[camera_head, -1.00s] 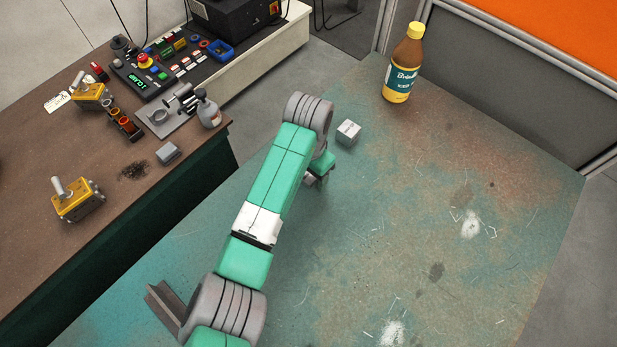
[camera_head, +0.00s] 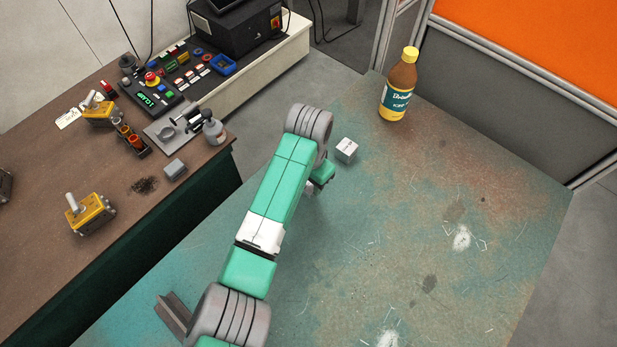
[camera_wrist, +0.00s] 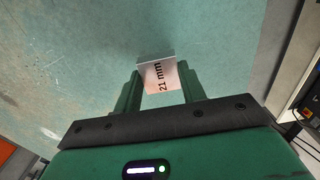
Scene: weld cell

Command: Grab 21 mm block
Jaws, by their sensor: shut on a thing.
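My gripper (camera_wrist: 161,82) is shut on the 21 mm block (camera_wrist: 155,76) in the wrist view. The block is pale with black "21 mm" print on the face toward the camera and sits between the two green fingers. In the head view my gripper (camera_head: 313,184) is low over the table, mostly behind my arm, and I cannot make out the held block there. A small white block (camera_head: 346,151) with a dark mark stands on the table to the upper right of my gripper. It looks apart from it, and its mark is too small to read.
The worn green table (camera_head: 400,240) is mostly clear to the right. A brown bottle (camera_head: 399,88) with a yellow cap stands near its far edge. At left, a brown bench (camera_head: 60,170) holds a control panel, yellow fixtures and a grey block (camera_head: 174,168). An orange panel (camera_head: 540,40) stands behind.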

